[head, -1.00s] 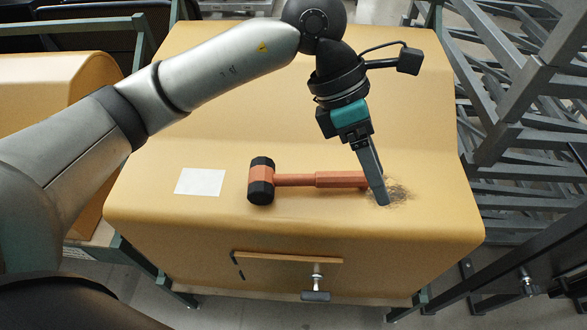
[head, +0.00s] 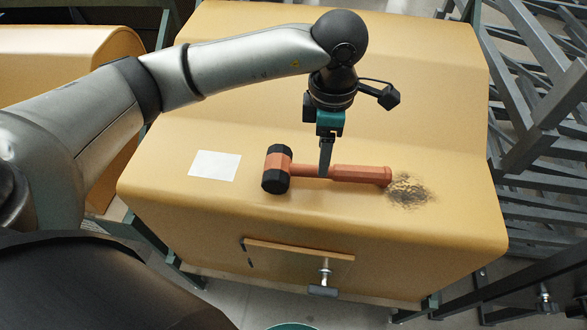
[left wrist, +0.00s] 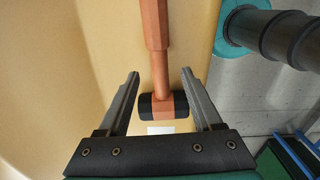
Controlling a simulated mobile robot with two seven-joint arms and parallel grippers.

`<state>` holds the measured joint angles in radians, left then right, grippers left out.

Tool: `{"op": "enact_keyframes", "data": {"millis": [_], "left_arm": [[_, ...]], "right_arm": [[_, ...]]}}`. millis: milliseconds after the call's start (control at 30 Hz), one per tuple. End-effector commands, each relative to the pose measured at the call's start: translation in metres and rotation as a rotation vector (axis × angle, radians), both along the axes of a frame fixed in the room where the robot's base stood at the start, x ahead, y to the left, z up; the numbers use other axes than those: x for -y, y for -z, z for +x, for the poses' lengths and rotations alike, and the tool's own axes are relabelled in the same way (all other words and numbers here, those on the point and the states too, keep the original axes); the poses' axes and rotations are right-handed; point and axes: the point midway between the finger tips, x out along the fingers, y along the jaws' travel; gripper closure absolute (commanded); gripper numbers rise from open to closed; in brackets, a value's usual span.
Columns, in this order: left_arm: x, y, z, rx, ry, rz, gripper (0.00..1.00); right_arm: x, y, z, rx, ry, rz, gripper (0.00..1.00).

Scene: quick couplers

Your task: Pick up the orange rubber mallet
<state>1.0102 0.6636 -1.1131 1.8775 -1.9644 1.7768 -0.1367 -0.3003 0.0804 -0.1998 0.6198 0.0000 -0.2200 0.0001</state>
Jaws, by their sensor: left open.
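The orange rubber mallet (head: 345,173) lies on its side on the tan rounded cabinet top (head: 250,115), its black-capped head to the left and its handle pointing right. In the left wrist view the mallet (left wrist: 160,75) runs down the middle, its head at the lower end. My left gripper (head: 324,172) is pointed down at the shaft between head and thick grip. In the left wrist view my left gripper (left wrist: 160,75) is open, with its fingers on either side of the shaft and gaps at both sides. My right gripper is not in view.
A white paper square (head: 215,165) lies left of the mallet head. A dark scuffed patch (head: 408,191) is at the handle's end. A hinged panel with a handle (head: 298,258) is on the cabinet front. Grey metal racks (head: 545,110) stand to the right.

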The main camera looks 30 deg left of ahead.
Motion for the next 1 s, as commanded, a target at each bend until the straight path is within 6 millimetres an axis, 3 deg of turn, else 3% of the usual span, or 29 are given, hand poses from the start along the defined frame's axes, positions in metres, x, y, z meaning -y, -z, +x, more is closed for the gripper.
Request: {"op": "enact_keyframes", "data": {"millis": [167,467,700,1000], "left_arm": [[0.001,0.01,0.0,-0.002,0.0,-0.001,0.33],[0.004,0.051,0.002,-0.002,-0.001,-0.002,0.33],[0.004,0.054,0.003,0.001,0.0,-0.002,0.33],[0.004,0.054,0.003,0.001,0.0,-0.002,0.66]], "right_arm": [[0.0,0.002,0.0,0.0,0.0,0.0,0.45],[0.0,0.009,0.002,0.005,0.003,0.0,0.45],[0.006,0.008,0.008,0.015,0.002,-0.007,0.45],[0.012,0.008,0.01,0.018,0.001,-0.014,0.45]]}}
